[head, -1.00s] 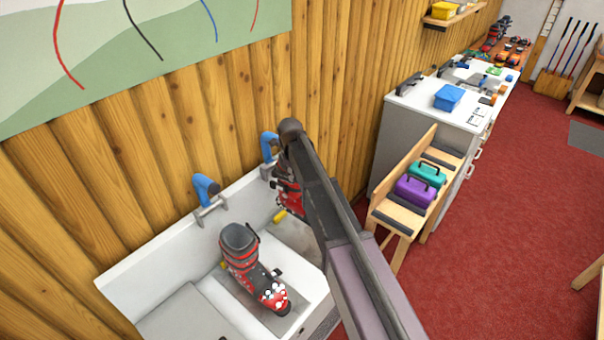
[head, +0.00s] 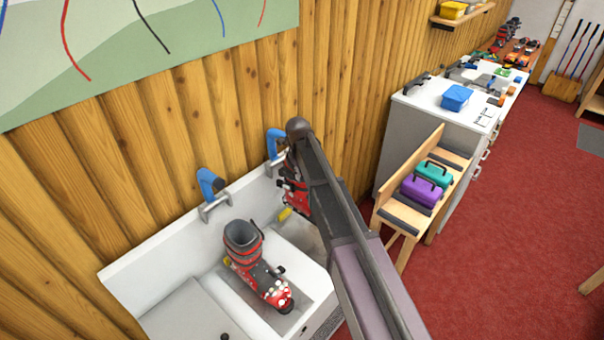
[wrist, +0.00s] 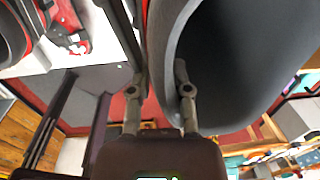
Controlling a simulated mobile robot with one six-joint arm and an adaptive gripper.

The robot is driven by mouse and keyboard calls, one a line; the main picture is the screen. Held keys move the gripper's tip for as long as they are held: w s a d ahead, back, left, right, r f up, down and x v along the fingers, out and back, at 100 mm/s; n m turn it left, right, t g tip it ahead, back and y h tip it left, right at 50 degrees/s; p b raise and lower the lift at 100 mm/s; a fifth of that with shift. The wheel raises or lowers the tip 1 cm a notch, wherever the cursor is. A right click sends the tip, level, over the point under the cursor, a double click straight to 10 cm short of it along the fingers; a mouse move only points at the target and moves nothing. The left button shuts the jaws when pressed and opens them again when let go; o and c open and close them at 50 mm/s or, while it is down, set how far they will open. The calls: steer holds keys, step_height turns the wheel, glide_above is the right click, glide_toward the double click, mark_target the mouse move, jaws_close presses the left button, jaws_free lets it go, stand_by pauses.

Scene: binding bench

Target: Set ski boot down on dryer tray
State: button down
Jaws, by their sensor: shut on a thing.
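The dryer tray (head: 150,265) is a white, trough-like unit against the plank wall, with blue fittings along its back. One red and black ski boot (head: 258,272) stands in it, toe to the front right. A second red and black ski boot (head: 294,197) is at the tray's right part, mostly hidden behind my arm. In the wrist view my gripper (wrist: 158,88) is shut on a boot's grey cuff wall (wrist: 170,45), whose dark opening fills the right side. Whether its sole touches the tray is hidden. The gripper is hidden in the head view.
A blue fitting (head: 210,185) rises behind the standing boot, another (head: 277,143) behind the held one. A yellow piece (head: 285,213) lies beside the held boot. A bench (head: 408,215) with purple and teal cases and a white counter (head: 420,115) are to the right. Red carpet is clear beyond.

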mark_target(302, 208)
steer(key=shift+f+b, duration=6.15)
steer(key=shift+f, duration=0.2)
steer(key=shift+f+b, duration=0.4)
steer(key=shift+c, duration=2.4)
jaws_free()
steer(key=shift+s, duration=0.1)
steer(key=shift+r, duration=0.15)
